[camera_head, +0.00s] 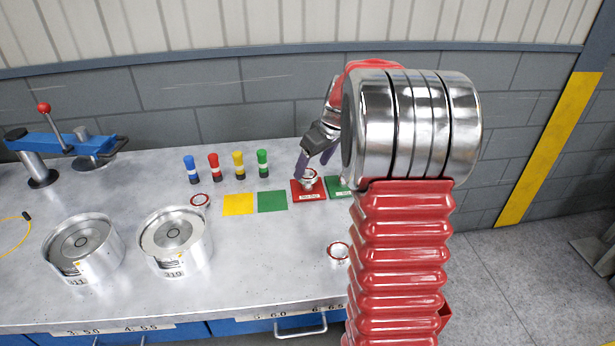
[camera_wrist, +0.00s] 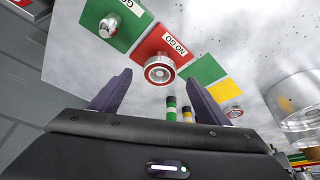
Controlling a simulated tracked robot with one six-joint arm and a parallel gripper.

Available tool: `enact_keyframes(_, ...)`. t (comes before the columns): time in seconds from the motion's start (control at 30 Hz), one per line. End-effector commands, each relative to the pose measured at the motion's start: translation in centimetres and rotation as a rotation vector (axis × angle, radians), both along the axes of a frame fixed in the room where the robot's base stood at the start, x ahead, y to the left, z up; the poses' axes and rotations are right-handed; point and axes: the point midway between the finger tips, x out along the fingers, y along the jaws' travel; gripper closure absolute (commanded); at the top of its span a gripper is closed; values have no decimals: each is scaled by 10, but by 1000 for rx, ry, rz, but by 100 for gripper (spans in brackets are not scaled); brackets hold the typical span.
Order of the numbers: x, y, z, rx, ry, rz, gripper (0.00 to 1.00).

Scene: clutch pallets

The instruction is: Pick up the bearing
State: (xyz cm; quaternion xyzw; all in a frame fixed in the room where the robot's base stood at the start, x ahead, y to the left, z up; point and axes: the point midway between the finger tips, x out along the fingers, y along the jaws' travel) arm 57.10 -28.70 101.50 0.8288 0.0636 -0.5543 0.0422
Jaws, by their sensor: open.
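A silver ring-shaped bearing with a red band (camera_wrist: 160,70) is on the red "NO GO" plate (camera_wrist: 178,39) in the wrist view. In the head view this bearing (camera_head: 309,181) shows on the red plate (camera_head: 309,195), partly behind my fingers. My gripper (camera_head: 314,167) is over the plate with its fingers apart. In the wrist view my gripper's two purple fingers (camera_wrist: 160,78) are spread, one to each side of the bearing, with nothing held. I cannot tell their exact height above it. Other similar bearings lie on the table at left (camera_head: 200,201) and near the front (camera_head: 339,252).
A green "GO" plate with a metal plug (camera_wrist: 108,27) is beside the red plate. Yellow (camera_head: 238,204) and green (camera_head: 272,201) squares lie to the left. Several coloured cylinders (camera_head: 238,165) stand behind them. Two metal drums (camera_head: 177,242) and a blue clamp (camera_head: 62,142) are further left.

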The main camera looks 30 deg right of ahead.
Motion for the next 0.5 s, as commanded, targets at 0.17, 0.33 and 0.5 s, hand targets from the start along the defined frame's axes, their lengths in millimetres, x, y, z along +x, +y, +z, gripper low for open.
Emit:
enact_keyframes(0.17, 9, 1, -22, 2, 1, 0, 30)
enact_keyframes(0.33, 12, 1, -29, 0, 0, -1, 30)
enact_keyframes(0.5, 12, 1, -29, 1, -1, -1, 30)
